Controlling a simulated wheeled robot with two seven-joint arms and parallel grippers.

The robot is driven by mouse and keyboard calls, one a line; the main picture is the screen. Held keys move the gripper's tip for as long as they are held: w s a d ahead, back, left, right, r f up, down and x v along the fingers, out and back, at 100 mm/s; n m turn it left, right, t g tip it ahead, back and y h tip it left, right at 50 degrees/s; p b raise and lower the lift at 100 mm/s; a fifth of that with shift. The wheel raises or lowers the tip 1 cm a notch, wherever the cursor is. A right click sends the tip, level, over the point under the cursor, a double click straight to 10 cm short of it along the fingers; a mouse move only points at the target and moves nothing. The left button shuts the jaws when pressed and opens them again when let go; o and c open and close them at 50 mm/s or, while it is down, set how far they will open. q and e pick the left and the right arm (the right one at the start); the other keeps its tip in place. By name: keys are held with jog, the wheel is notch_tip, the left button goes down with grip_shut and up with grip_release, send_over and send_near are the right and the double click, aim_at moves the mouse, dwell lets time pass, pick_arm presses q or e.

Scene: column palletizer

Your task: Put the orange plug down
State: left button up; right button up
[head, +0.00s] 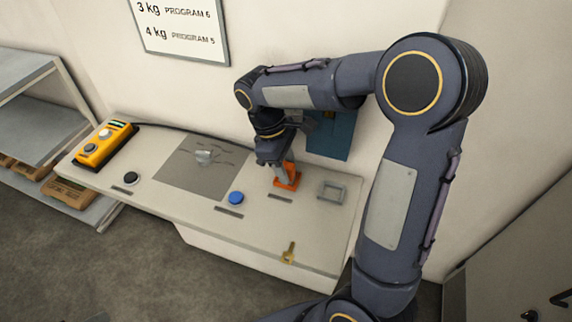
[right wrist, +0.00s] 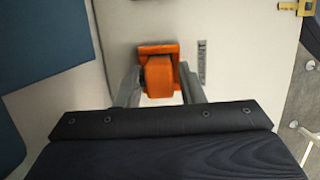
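The orange plug (head: 291,182) stands on the bench top, right of the blue button, with its flat base at the bench surface. My right gripper (head: 282,171) points down over it. In the right wrist view the plug (right wrist: 159,78) is between the two fingers (right wrist: 159,85), with a narrow pale gap visible on each side of its upright part. The fingers look open around it. In the head view the gripper hides part of the plug's upper portion. My left gripper is not in view.
A grey square frame (head: 332,191) lies right of the plug, and a brass key-like piece (head: 289,252) near the front edge. A blue button (head: 236,198), black button (head: 131,178), grey mat (head: 185,178) and yellow control box (head: 104,146) are left. A blue panel (head: 334,136) is behind.

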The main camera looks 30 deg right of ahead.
jog(key=shift+o, duration=0.8)
jog(key=v, duration=1.2)
